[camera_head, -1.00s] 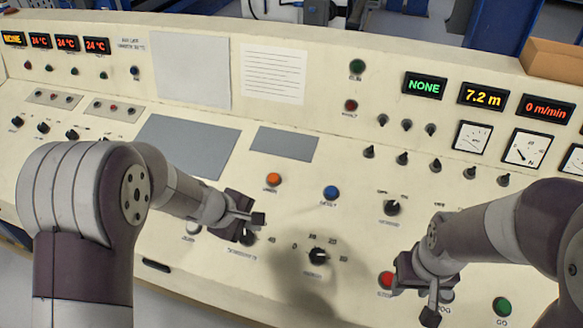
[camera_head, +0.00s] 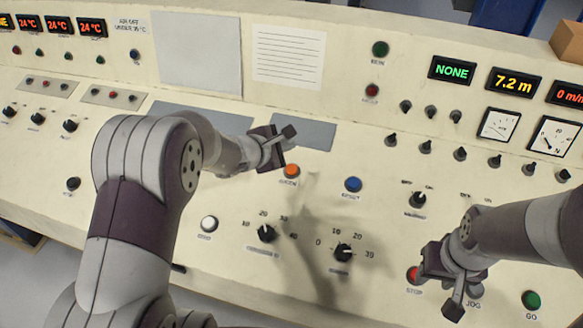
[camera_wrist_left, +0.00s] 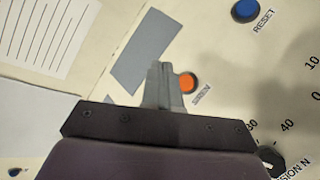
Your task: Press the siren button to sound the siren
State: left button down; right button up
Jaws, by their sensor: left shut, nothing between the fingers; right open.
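The siren button is an orange round button (camera_head: 291,171) on the sloped cream console. It also shows in the left wrist view (camera_wrist_left: 188,83), with the label "SIREN" beside it. My left gripper (camera_head: 284,146) is shut and empty, and appears just above and beside the siren button in the head view. In the left wrist view its fingers (camera_wrist_left: 163,82) lie just left of the button. Whether they touch the panel cannot be told. My right gripper (camera_head: 456,285) is open and empty over the lower right of the console, near the red STOP button (camera_head: 413,274).
A blue RESET button (camera_head: 353,184) sits right of the siren button. Black knobs (camera_head: 343,252) and a white button (camera_head: 209,223) lie below. A green GO button (camera_head: 531,300) is at lower right. A grey plate (camera_head: 318,135) lies behind the left gripper.

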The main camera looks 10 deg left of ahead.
aim_at(296, 165)
pick_arm(q)
jog(key=f+b, duration=0.1)
jog(key=f, duration=0.1)
jog(key=w+f+b, duration=0.1)
jog(key=f, duration=0.2)
jog(key=f+b, duration=0.2)
jog(key=shift+w+d+f, duration=0.1)
jog(key=shift+w+f, duration=0.05)
jog(key=shift+w, duration=0.15)
jog(key=shift+w+f+b, duration=0.15)
jog(key=shift+f+b, duration=0.35)
jog(key=shift+b, duration=0.2)
pick_arm(e)
jog(key=shift+f, duration=2.85)
pick_arm(q)
jog(key=shift+w+f+b, duration=0.1)
jog(key=shift+f+b, duration=0.3)
jog(key=shift+b, duration=0.4)
pick_arm(e)
jog(key=shift+f, duration=0.8)
